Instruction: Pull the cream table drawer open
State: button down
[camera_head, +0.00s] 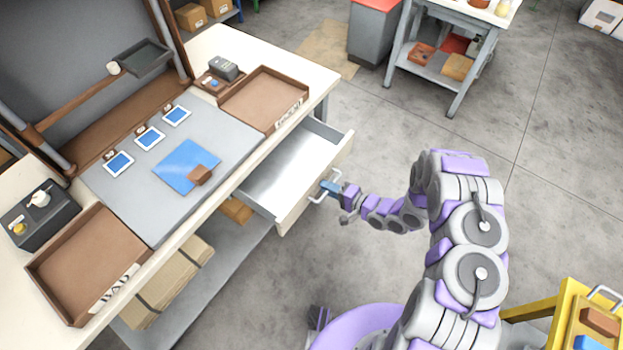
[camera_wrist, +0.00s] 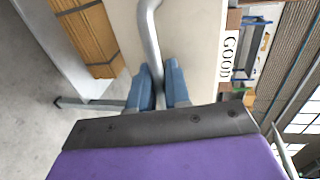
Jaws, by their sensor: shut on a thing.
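The cream table drawer (camera_head: 318,178) is pulled out from under the cream table and stands open. Its grey interior shows and looks empty. A silver bar handle (camera_head: 314,199) is on its front. My gripper (camera_head: 330,187) is at the handle, on the right of the drawer front. In the wrist view, the blue fingers of my gripper (camera_wrist: 161,88) are shut around the silver handle (camera_wrist: 149,35), with the cream drawer front (camera_wrist: 196,50) behind it. The rest of the handle is hidden behind the fingers and the gripper's dark body.
The cream table (camera_head: 215,50) holds two brown trays, one at the back (camera_head: 262,88) and one in front (camera_head: 75,255), with a blue sheet (camera_head: 188,165) between. Cardboard (camera_head: 170,280) lies on the lower shelf. A yellow stand (camera_head: 540,308) is at lower right. Grey floor is clear beyond my arm.

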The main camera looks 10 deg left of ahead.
jog(key=shift+s+d+f, duration=0.1)
jog(key=shift+s+d, duration=0.3)
jog(key=shift+d, duration=0.45)
jog(key=shift+s+d+r, duration=0.1)
jog(key=shift+s+d, duration=0.25)
jog(key=shift+d, duration=0.5)
jog(key=shift+s+d+f, duration=0.1)
jog(key=shift+s+d, duration=0.3)
jog(key=shift+d, duration=0.45)
jog(key=c, duration=1.5)
grip_release()
jog(key=shift+o, duration=0.9)
jog(key=shift+d, duration=0.5)
jog(key=shift+a, duration=0.1)
jog(key=shift+s, duration=0.1)
